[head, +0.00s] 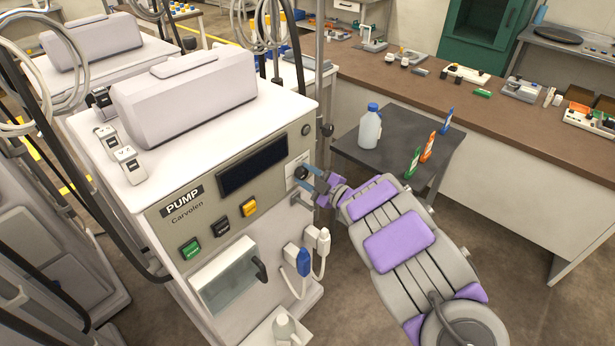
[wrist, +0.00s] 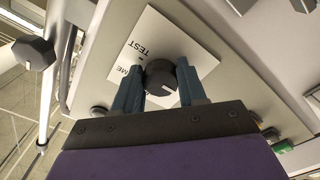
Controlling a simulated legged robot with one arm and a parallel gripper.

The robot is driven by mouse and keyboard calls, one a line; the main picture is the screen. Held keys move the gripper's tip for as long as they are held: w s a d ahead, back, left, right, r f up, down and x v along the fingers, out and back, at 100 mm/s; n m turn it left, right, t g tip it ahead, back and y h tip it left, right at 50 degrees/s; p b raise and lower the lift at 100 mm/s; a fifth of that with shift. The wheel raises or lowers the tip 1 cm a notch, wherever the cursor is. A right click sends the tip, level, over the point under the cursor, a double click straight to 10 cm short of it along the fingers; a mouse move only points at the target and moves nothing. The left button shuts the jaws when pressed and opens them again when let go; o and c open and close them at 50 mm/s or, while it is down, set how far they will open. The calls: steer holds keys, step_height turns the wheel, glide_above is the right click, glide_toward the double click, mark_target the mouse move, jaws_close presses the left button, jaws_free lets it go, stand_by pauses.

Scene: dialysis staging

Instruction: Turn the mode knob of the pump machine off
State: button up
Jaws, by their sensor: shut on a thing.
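The pump machine (head: 165,228) is a pale cabinet with a PUMP label and a dark display. Its mode knob (head: 301,172) is dark and round, at the right end of the front panel. In the wrist view the knob (wrist: 160,75) sits over a white label plate (wrist: 172,35), where the word TEST and part of another word show. My gripper (head: 314,181) reaches the knob from the right. In the wrist view my gripper (wrist: 161,70) has its blue-grey fingers on either side of the knob, shut on it. The fingers hide part of the label; I cannot tell which setting the knob points to.
Green, dark and yellow buttons (head: 249,207) lie left of the knob. Blue and white connectors (head: 303,261) hang below it. A pole with a dark clamp knob (head: 327,130) stands close by.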

steer(key=o, duration=1.1)
steer(key=shift+a, duration=0.1)
steer(key=shift+c, duration=0.2)
steer(key=p+v, duration=0.3)
steer(key=v, duration=1.4)
steer(key=shift+f, duration=0.15)
